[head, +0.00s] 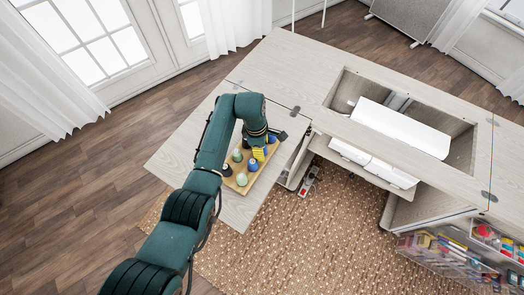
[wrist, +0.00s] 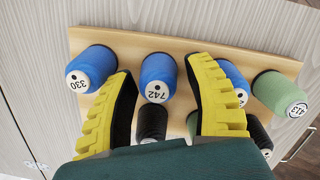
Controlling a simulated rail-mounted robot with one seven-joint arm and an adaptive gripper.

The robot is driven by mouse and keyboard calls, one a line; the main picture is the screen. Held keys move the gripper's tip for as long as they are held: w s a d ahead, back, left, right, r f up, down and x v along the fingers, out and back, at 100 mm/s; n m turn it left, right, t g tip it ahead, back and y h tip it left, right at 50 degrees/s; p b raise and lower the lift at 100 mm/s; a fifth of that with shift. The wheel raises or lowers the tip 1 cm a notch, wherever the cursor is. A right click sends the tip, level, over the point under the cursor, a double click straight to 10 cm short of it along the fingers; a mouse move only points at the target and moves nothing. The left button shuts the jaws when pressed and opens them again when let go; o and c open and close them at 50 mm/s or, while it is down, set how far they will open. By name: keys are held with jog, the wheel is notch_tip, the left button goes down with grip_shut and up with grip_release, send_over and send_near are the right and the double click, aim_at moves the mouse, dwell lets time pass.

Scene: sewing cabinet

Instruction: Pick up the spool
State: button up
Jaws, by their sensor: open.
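Several thread spools stand on a wooden board (wrist: 212,44), which also shows on the cabinet leaf in the head view (head: 232,183). In the wrist view, a blue spool marked 742 (wrist: 158,76) stands between the yellow fingers of my gripper (wrist: 165,105), toward the far side of the gap. A blue spool marked 330 (wrist: 92,68) is at the left. Another blue spool (wrist: 234,78) is partly behind the right finger. A green spool marked 413 (wrist: 278,92) is at the right. A black spool (wrist: 152,122) shows lower between the fingers. My gripper (head: 258,155) is open and over the board.
The pale cabinet top (head: 285,60) extends beyond the board, with a recessed opening holding a white panel (head: 400,128). Clear bins with coloured items (head: 450,250) hang at the lower right. The leaf (head: 180,150) is bare left of the board.

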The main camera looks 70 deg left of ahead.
jog(key=shift+f, duration=0.15)
jog(key=shift+c, duration=0.3)
jog(key=c, duration=0.7)
jog(key=shift+o, duration=0.2)
notch_tip(320, 180, up, 10)
jog(key=p, duration=0.3)
jog(key=shift+w, duration=0.1)
